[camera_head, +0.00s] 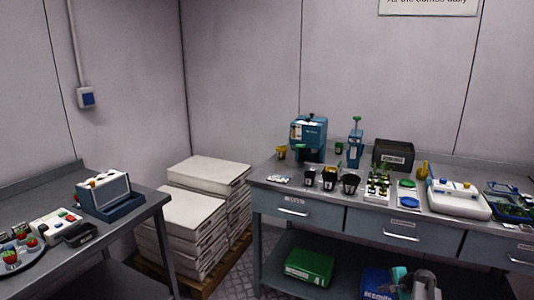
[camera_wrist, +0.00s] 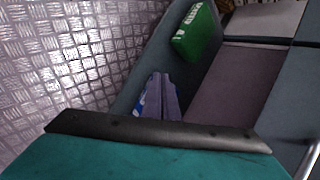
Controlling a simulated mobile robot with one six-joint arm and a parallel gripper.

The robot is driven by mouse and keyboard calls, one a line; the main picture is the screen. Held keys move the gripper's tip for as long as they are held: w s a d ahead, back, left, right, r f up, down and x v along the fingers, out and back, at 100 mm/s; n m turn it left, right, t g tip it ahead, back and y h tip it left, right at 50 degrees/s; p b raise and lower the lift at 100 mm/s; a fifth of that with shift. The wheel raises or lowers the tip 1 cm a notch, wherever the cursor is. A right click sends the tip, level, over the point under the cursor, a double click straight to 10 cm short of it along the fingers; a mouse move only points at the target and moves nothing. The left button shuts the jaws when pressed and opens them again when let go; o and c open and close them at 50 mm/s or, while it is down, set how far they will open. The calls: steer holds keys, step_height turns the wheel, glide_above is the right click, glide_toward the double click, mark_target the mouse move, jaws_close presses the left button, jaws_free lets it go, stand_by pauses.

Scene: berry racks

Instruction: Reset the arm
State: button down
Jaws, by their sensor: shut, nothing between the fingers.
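My gripper (camera_wrist: 160,80) shows in the wrist view as two grey fingers close together, shut and empty. They point towards the lower shelf of the right bench, with a blue item (camera_wrist: 139,104) partly hidden behind them. My teal wrist housing fills the bottom of that view. In the head view, a teal and grey part of my arm shows low at the right, in front of the bench; the fingers cannot be made out there.
The right bench (camera_head: 365,221) carries pots, a blue machine (camera_head: 308,138) and trays. A green box (camera_head: 309,266) lies on its lower shelf and shows in the wrist view (camera_wrist: 196,34). White stacked packs (camera_head: 190,228) stand left of it. Another bench (camera_head: 128,221) stands left.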

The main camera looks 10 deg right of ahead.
steer(key=s+a+f+n+g+y, duration=0.15)
steer(key=a+f, duration=0.45)
steer(key=a, duration=0.6)
steer(key=s+a+f+n+g+y, duration=0.1)
steer(key=s+a+f+n+g, duration=0.1)
steer(key=a+f, duration=0.65)
steer(key=s+a+f+n+g, duration=0.2)
steer(key=s+a, duration=0.3)
steer(key=a, duration=0.4)
steer(key=s+a+f+n+g, duration=0.1)
steer(key=s+a+f+n, duration=0.1)
steer(key=s+a, duration=0.55)
steer(key=s+a+f+n+g+h, duration=0.1)
steer(key=s+a+f+n+g, duration=0.15)
steer(key=s+a, duration=0.4)
steer(key=s+a+f+n+g+h, duration=0.1)
steer(key=s+a+f+n, duration=0.2)
steer(key=s, duration=0.6)
steer(key=s+d+r+n+g+h, duration=0.1)
steer(key=s+r+n, duration=0.1)
steer(key=s, duration=0.3)
steer(key=s+d+r+n+g+h, duration=0.1)
steer(key=s+d+n, duration=0.1)
steer(key=s, duration=0.4)
steer(key=shift+r+n+g, duration=0.4)
steer(key=shift+n, duration=0.3)
steer(key=shift+d, duration=0.1)
